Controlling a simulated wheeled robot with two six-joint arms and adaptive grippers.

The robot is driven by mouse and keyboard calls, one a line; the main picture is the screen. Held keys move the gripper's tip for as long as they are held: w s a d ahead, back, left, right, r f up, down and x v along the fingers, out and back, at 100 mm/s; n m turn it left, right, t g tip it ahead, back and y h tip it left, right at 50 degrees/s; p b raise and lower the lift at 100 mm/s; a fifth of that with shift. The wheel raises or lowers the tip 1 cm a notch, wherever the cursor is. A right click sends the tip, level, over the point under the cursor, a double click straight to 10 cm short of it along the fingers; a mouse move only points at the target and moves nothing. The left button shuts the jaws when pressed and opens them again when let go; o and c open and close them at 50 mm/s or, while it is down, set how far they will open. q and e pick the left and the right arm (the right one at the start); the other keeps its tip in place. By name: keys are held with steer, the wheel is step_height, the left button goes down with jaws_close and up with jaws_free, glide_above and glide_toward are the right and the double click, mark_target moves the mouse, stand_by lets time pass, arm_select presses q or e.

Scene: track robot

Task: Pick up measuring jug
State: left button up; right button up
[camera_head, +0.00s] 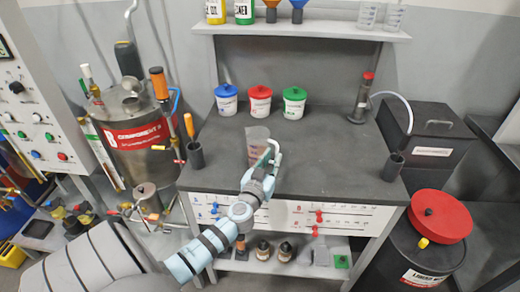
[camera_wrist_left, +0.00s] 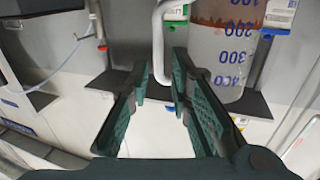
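The measuring jug (camera_head: 258,142) is translucent, with a brownish tint, and stands on the grey workbench (camera_head: 325,155). In the left wrist view the jug (camera_wrist_left: 228,50) appears upside down, with blue numbered marks and some brown at its far end. Its white handle (camera_wrist_left: 159,35) reaches down towards the space between my fingertips. My left gripper (camera_head: 271,156) is at the jug's right front side, by the handle. In the left wrist view its dark green fingers (camera_wrist_left: 160,82) are apart, with gaps beside the handle. My right gripper is not in view.
Blue-, red- and green-lidded tubs (camera_head: 260,101) stand behind the jug. Dark cups stand at the bench's left (camera_head: 195,155) and right (camera_head: 392,167) edges. A cylinder with a red top (camera_head: 360,98) stands at the back right. The bench right of the jug is clear.

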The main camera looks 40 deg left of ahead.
mark_target(277, 152)
arm_select(q)
steer(key=x, duration=0.3)
steer(key=f+x, duration=0.1)
steer(key=x, duration=0.1)
steer(key=shift+d, duration=0.1)
steer(key=shift+s+r, duration=0.15)
jaws_close()
